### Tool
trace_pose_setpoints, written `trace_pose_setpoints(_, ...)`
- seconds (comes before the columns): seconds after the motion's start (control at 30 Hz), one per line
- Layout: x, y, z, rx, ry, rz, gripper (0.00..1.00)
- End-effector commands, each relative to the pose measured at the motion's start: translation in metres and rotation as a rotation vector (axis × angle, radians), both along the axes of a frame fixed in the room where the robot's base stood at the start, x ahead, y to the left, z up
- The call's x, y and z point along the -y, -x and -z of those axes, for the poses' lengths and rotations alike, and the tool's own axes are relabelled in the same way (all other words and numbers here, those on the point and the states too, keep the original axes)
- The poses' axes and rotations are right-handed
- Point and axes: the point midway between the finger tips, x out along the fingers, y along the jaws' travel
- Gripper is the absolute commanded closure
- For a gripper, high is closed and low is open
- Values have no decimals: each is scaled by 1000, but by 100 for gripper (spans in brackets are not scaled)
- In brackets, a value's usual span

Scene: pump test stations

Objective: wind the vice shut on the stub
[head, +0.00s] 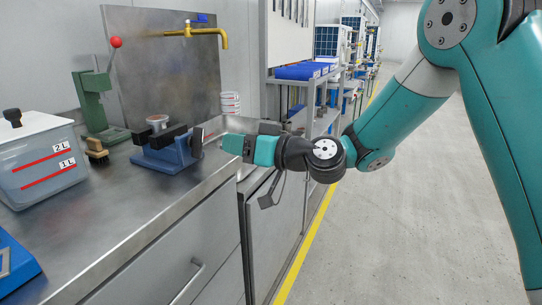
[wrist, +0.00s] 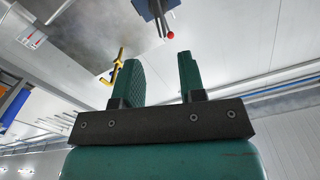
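The blue vice (head: 168,156) with black jaws stands on the steel bench near its front edge. The stub (head: 157,123), a short grey round piece, shows upright at the jaws; whether both jaws touch it I cannot tell. The vice's handle (head: 197,142) is on its right side, facing my gripper. My gripper (head: 228,145) is level with the handle, a short gap to its right. In the wrist view its two green fingers (wrist: 158,72) are apart with nothing between them.
A green stand with a red-knobbed lever (head: 91,97) and a brush (head: 96,151) are left of the vice. A lidded tank (head: 42,160) stands further left.

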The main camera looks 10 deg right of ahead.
Motion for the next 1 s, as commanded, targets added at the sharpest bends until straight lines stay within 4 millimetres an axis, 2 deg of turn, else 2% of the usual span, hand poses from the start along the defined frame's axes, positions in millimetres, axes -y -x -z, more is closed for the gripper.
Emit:
trace_pose_setpoints(0.03,12,7,3,-2,0,7,63)
trace_pose_setpoints(0.2,41,30,2,-1,-1,5,63)
trace_pose_setpoints(0.43,60,46,1,0,0,2,63)
trace_pose_setpoints(0.87,59,53,-1,-5,10,-16,63)
trace_pose_setpoints(0.97,42,74,0,-44,71,-101,63)
trace_pose_setpoints(1.0,31,90,2,-77,117,-156,63)
